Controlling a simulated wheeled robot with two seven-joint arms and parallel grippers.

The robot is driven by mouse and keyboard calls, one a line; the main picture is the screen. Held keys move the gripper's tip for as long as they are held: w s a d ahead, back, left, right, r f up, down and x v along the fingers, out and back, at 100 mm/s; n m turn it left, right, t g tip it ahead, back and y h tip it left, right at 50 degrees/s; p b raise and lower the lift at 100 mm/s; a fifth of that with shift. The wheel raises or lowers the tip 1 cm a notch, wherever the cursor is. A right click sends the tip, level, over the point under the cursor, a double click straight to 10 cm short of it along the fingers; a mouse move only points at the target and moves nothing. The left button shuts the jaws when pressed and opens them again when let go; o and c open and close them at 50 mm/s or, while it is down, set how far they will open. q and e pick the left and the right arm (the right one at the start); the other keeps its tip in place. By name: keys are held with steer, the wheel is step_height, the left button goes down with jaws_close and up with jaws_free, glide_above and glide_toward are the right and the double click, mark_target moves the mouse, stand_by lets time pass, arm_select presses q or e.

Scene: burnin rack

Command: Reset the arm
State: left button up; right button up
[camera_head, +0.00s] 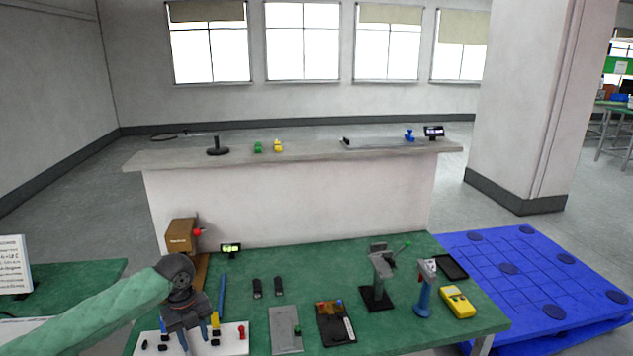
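My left arm comes in from the left edge in a green sleeve. Its dark grey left gripper (196,338) points down over a white board (236,345) at the near left of the green table (330,262). The fingertips are small and partly merge with the things behind them, so I cannot tell whether they are apart or closed. No held object can be made out. My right arm and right gripper are not in view.
A yellow meter (457,302), a blue-handled tool (424,290), a black stand (378,280) and a dark tray (335,324) lie to the right. A brown box (181,236) stands behind the gripper. A blue pallet (540,275) is beyond the table's right edge.

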arm_select(q)
steer(key=s+d+f+n+t+h, duration=0.1)
steer(key=s+d+f+n, duration=0.5)
steer(key=d, duration=0.3)
steer(key=s+d+f+n+t+h, duration=0.1)
steer(key=s+d+f+n+t, duration=0.1)
steer(key=s+d+f+n, duration=0.4)
steer(key=s+a+f+n+t+y, duration=0.1)
steer(key=s+n, duration=0.6)
steer(key=s, duration=0.3)
steer(key=s+a+f+n+y, duration=0.1)
steer(key=s+a+n+y, duration=0.1)
steer(key=s+n, duration=0.65)
step_height(320, 180, down, 22)
steer(key=d+m, duration=0.2)
steer(key=s+f+g, duration=0.1)
steer(key=s+f, duration=0.2)
steer(key=f, duration=0.7)
steer(key=s+d+f+g, duration=0.1)
steer(key=s+f, duration=0.2)
steer(key=f, duration=0.8)
steer(key=shift+s+h, duration=0.25)
steer(key=shift+h, duration=0.15)
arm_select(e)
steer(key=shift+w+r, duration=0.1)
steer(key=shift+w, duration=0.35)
